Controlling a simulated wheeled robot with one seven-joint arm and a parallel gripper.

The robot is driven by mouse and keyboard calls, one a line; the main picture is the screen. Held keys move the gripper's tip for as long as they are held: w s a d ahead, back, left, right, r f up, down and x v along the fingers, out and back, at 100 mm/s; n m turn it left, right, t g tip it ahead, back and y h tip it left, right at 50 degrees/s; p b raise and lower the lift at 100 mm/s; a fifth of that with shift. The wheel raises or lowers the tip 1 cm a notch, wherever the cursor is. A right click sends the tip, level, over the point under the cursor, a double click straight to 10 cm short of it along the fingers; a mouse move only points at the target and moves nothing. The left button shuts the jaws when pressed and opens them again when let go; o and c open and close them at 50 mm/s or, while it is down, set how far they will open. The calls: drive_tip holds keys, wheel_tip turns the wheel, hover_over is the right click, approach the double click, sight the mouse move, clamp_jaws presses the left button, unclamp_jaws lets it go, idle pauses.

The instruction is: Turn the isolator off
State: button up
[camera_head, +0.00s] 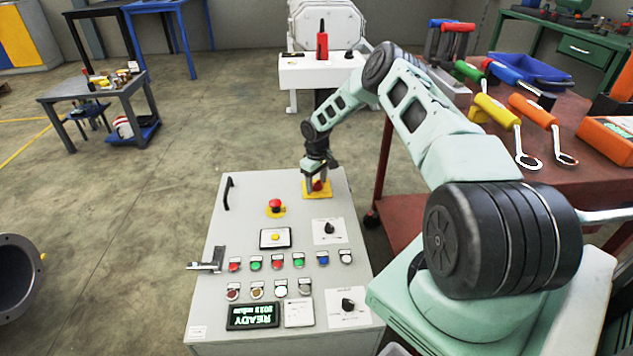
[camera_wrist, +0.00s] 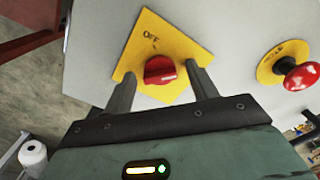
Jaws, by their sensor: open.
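The isolator is a red rotary knob (camera_wrist: 160,70) on a yellow square plate (camera_wrist: 147,38) marked OFF, seen close in the wrist view. In the head view its yellow plate (camera_head: 310,194) sits at the far right of the grey control panel (camera_head: 225,220), and the knob is partly hidden by my gripper (camera_head: 318,183). In the wrist view my gripper (camera_wrist: 163,80) is open, with one finger on each side of the knob. I cannot tell whether the fingers touch it. The knob's grip bar lies roughly across the line between the fingers, slightly tilted.
A red emergency button (camera_head: 275,204) on a yellow base stands left of the isolator. Black selector knobs (camera_head: 329,228), rows of coloured buttons and a green READY display (camera_head: 253,316) fill the nearer panel. A red bench (camera_head: 590,185) with several tools is at right.

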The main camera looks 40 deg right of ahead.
drive_tip(key=c, duration=1)
drive_tip(key=n, duration=0.4)
drive_tip(key=shift+n+b, duration=0.4)
drive_tip(key=n, duration=0.4)
drive_tip(key=shift+n, duration=0.3)
drive_tip(key=n, duration=0.4)
drive_tip(key=shift+n+b, duration=0.3)
drive_tip(key=shift+b, duration=0.05)
drive_tip(key=shift+n, duration=1.9)
